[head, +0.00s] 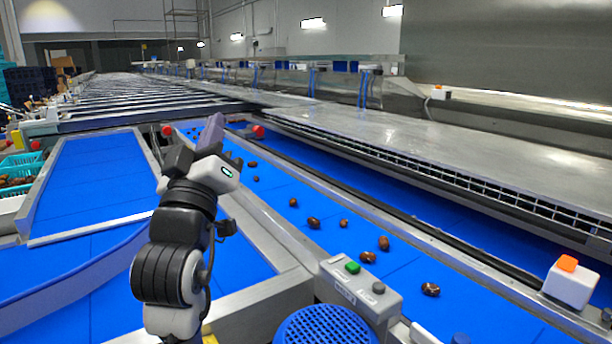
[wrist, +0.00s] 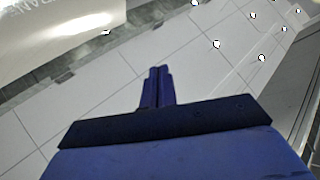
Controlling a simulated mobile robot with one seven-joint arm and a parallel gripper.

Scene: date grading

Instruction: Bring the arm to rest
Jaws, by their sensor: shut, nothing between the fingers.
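My arm rises from the bottom of the head view, left of centre, bent at the wrist. My gripper (head: 214,122) is at its upper end, above the blue belts and pointing away from me. In the wrist view my gripper (wrist: 158,72) shows its two fingers together, with nothing held. The panels below it look pale there, with several small bright spots at the upper right. Parts of the belt behind my arm are hidden.
Several brown dates (head: 314,222) lie spread along the blue belt (head: 400,268) right of my arm. A control box (head: 360,290) with a green button stands at the front. A white box with an orange top (head: 570,284) is at the right. Crates (head: 20,160) stand at the left.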

